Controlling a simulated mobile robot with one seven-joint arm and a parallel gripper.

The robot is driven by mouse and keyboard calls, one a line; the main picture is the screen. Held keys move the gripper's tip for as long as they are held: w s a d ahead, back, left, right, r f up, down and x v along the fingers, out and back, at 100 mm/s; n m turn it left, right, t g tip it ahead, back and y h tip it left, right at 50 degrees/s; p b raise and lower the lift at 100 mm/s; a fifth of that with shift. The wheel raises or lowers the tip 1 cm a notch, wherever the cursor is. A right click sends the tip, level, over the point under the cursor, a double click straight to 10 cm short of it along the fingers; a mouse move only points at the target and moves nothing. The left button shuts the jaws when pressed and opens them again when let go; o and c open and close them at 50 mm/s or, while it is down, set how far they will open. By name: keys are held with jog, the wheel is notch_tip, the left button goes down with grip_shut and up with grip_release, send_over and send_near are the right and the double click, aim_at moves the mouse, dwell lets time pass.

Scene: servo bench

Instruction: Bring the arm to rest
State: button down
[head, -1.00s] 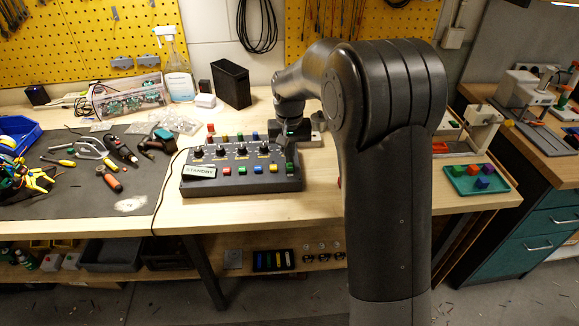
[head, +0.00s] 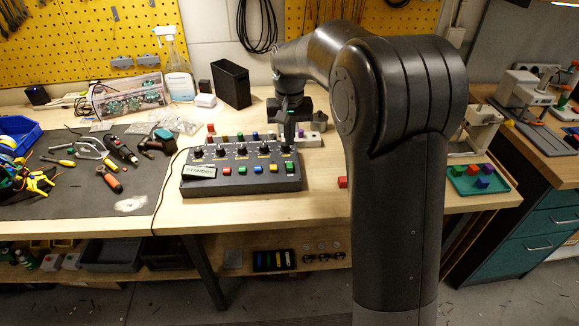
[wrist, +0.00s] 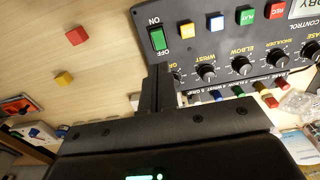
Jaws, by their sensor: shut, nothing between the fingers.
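The dark control panel (head: 240,179) lies on the wooden bench, with a row of knobs, coloured buttons and a display reading STANDBY (head: 199,172). Its green ON/OFF rocker switch (wrist: 158,39) shows at the panel's corner in the wrist view, and in the head view (head: 290,167). My gripper (head: 288,143) is shut and empty above the back right part of the panel. In the wrist view its fingers (wrist: 159,68) are together, beside the switch in the picture; contact with the panel cannot be told.
A red cube (wrist: 76,36) and a yellow cube (wrist: 64,78) lie on bare bench beside the panel. A black upright holder (head: 231,84) stands behind it. Tools lie on the dark mat (head: 75,205) at left. A green tray (head: 477,180) with several blocks is at right.

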jog(key=s+d+r+t, duration=0.1)
jog(key=s+d+r, duration=0.25)
jog(key=s, duration=0.45)
jog(key=s+d+r+t, duration=0.2)
jog(key=s+r, duration=0.3)
jog(key=s, duration=0.2)
jog(key=s+d+f+t, duration=0.1)
jog(key=s+d, duration=0.1)
jog(key=s, duration=0.6)
jog(key=s+d+f+t, duration=0.1)
jog(key=s, duration=0.7)
jog(key=shift+s+d+t, duration=0.3)
jog(key=shift+d, duration=0.05)
